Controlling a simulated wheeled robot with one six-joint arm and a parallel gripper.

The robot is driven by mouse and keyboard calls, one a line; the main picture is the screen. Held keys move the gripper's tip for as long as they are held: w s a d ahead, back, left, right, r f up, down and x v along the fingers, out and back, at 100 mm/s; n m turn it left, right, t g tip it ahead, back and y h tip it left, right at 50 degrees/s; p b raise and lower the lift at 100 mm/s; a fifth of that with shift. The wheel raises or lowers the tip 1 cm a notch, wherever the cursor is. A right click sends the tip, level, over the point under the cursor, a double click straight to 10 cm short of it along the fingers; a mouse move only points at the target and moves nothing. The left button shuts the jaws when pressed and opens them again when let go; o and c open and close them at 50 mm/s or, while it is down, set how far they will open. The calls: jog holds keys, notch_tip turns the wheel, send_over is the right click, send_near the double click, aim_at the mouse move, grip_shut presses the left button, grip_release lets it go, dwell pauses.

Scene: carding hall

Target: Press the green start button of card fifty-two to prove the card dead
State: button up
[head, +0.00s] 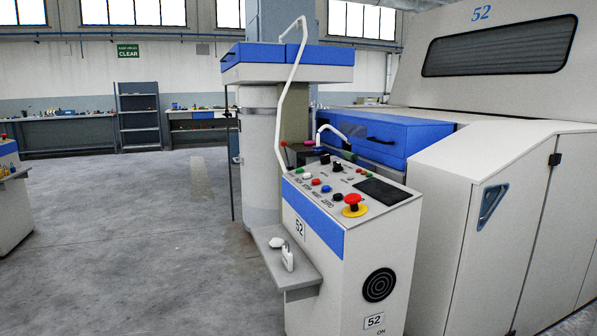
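Card fifty-two is the large grey and blue machine on the right, with a blue "52" (481,13) on its upper cover. Its control console (340,235) stands in front, with a "52" plate on its blue band. On the sloping top, the green button (299,171) is at the far left end of the button row. A white button (307,176), a red button (316,182), a blue button (326,189) and a black button (337,196) follow. A red mushroom button (352,203) on a yellow collar is near the right end. My gripper is not in view.
A side shelf (300,277) on the console holds small white items (288,257). A bent white tube (279,115) rises beside the console. A round ribbed black disc (379,285) is low on its front, above an "ON" label. Open floor (150,230) lies left.

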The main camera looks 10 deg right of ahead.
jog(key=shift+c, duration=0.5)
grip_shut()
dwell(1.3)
